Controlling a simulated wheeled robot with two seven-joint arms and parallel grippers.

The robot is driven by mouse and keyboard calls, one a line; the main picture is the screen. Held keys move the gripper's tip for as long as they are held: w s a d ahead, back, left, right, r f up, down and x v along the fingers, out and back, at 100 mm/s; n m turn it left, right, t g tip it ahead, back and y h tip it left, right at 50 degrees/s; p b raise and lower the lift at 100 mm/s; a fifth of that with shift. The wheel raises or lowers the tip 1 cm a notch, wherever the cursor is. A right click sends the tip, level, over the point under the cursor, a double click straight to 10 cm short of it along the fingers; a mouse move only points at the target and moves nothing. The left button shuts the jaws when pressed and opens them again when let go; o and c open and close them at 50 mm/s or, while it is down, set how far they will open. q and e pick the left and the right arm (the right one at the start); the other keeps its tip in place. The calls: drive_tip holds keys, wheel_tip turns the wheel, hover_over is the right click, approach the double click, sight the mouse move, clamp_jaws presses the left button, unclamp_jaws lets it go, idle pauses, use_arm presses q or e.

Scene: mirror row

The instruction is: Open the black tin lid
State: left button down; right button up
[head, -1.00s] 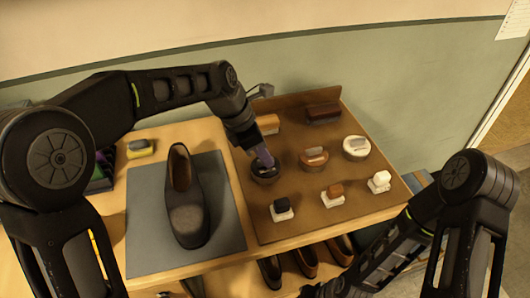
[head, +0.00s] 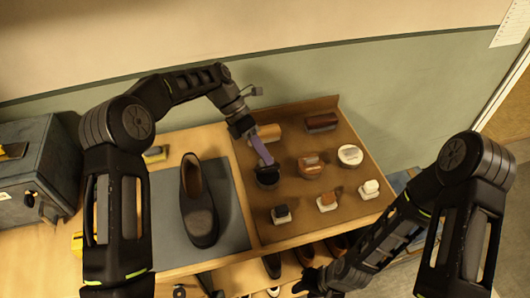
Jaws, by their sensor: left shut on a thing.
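The black tin (head: 267,180) stands on the brown tray at its left side, in the middle row. My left gripper (head: 268,163) reaches down to it from above and behind, its long purple-grey fingers shut on the lid at the top of the tin. The fingers and their tips hide part of the lid, so I cannot tell whether there is a gap between lid and tin. My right gripper (head: 310,282) hangs low near the bottom edge, in front of the shelf under the bench; its fingers are too dark and small to read.
The brown tray (head: 300,228) also carries brushes (head: 321,122), a brown tin (head: 311,166), a white tin (head: 350,155) and small blocks in front. A dark shoe (head: 198,205) lies on a grey mat (head: 160,230). A grey box (head: 40,170) stands far left. More shoes sit below.

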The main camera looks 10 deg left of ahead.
use_arm(q)
drive_tip(key=shift+w+r, duration=0.1)
drive_tip(key=shift+w, duration=0.05)
idle(0.4)
drive_tip(key=c, duration=1.5)
unclamp_jaws()
